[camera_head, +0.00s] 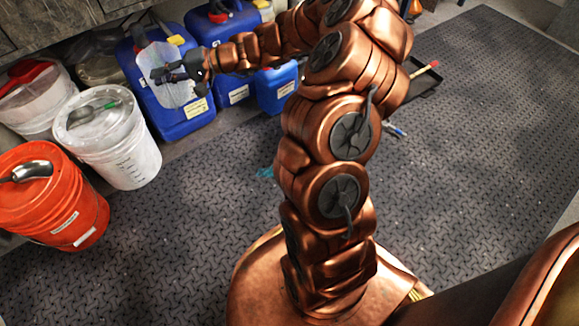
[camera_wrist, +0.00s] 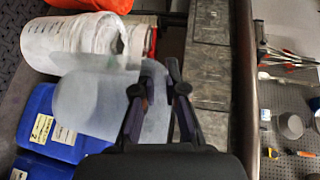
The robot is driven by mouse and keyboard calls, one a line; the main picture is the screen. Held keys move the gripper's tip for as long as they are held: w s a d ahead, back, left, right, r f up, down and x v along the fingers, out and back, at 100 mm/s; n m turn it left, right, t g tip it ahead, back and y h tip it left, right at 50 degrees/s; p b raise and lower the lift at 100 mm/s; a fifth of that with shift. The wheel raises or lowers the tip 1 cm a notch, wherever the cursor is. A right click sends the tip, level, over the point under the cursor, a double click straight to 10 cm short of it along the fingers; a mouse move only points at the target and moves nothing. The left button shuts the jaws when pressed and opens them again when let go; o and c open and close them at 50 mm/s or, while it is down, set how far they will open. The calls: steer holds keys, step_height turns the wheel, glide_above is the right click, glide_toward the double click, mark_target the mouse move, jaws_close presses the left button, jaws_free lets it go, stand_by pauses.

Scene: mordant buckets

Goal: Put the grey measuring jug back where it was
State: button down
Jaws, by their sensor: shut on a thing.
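A pale grey, translucent jug (camera_head: 176,92) is in my gripper (camera_head: 160,74), held up in front of a large blue canister in the head view. In the wrist view the jug (camera_wrist: 80,105) lies to the left of my gripper (camera_wrist: 160,88), with one finger seen in front of it. The fingers are shut on its edge or handle; which of these I cannot tell. Any markings on the jug are not readable.
Blue canisters (camera_head: 180,118) stand along the wall. Left of them are a white bucket (camera_head: 125,150) with a spoon on top, an orange bucket (camera_head: 70,205) with a metal scoop, and another white bucket (camera_head: 30,105). The patterned floor (camera_head: 180,250) in front is mostly clear.

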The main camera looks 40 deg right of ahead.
steer(key=s+d+f+m+t+b, duration=0.1)
steer(key=s+d+f, duration=0.3)
steer(key=d+f, duration=0.6)
steer(key=s+d+f+b, duration=0.1)
steer(key=s+d+f, duration=0.3)
steer(key=d+f, duration=0.7)
steer(key=s+d+f+t+h+b, duration=0.1)
steer(key=s+d+f, duration=0.1)
steer(key=s+f, duration=1.95)
steer(key=w+f+b, duration=0.2)
steer(key=w+b, duration=0.2)
steer(key=w, duration=0.4)
steer(key=w+d+f+b, duration=0.1)
steer(key=w+f+b, duration=0.2)
steer(key=w+b, duration=0.2)
steer(key=shift+w+d+f+m, duration=0.3)
steer(key=shift+w+m, duration=0.1)
steer(key=shift+w, duration=1.05)
steer(key=c, duration=1.2)
jaws_free()
steer(key=shift+f, duration=0.15)
